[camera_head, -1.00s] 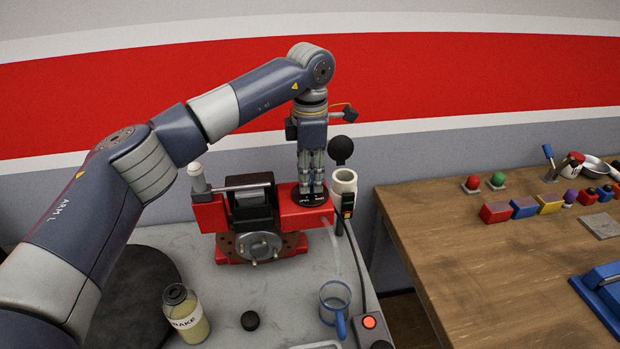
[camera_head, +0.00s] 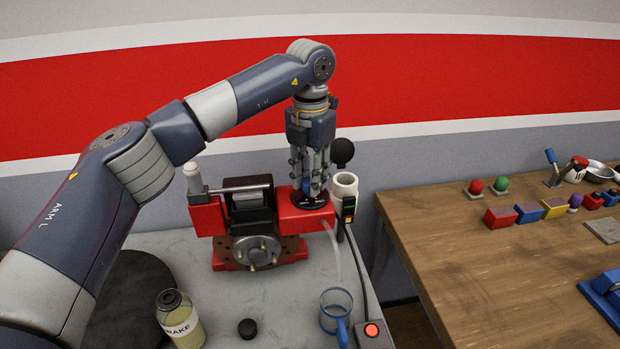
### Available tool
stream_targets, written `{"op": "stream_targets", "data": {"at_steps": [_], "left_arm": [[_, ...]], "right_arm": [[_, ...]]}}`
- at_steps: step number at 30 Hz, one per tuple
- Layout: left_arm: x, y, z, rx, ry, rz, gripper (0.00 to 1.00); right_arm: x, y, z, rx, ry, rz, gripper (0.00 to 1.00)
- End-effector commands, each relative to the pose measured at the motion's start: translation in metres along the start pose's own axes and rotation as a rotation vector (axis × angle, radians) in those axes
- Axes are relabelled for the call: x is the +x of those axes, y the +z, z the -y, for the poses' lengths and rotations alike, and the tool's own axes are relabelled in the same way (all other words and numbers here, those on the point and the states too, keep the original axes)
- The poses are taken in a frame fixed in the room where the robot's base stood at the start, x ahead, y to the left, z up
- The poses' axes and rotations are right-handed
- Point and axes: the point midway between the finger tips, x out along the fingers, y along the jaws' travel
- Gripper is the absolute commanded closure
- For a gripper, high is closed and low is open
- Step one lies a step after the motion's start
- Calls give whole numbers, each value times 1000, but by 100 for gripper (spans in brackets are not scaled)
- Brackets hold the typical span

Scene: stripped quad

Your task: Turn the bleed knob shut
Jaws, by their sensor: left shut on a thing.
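The red brake caliper assembly (camera_head: 207,217) stands on the grey table, with a round metal hub and a dark middle part. At its right end is a black round dial (camera_head: 318,203) with white marks. My left gripper (camera_head: 309,192) points straight down over this dial, its fingers shut around the small blue bleed knob (camera_head: 307,186). The fingers hide most of the knob, so its exact angle is not clear. My right gripper is not in view.
A white cup-like holder (camera_head: 345,182) stands close to the right of my gripper. A clear tube runs down towards a blue-handled mug (camera_head: 335,308). A brake fluid bottle (camera_head: 180,323), black cap (camera_head: 247,328) and red button box (camera_head: 371,331) stand in front. A wooden bench (camera_head: 470,240) is at right.

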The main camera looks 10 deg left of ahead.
Motion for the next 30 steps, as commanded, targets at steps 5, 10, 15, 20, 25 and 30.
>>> {"op": "stream_targets", "data": {"at_steps": [5, 10, 15, 20, 25, 30], "left_arm": [[-1, 0, 0, -48, 1, 3, 97], [-1, 0, 0, -66, 1, 3, 97], [-2, 1, 0, -68, 1, 3, 97], [-2, 1, 0, -68, 1, 3, 97], [-1, 0, 0, -67, 1, 3, 52], [-1, 0, 0, -67, 1, 2, 52]], "right_arm": [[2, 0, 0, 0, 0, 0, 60], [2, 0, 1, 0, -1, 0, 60], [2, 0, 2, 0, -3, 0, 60], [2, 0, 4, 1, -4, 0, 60], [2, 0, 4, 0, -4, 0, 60], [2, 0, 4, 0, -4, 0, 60]]}}
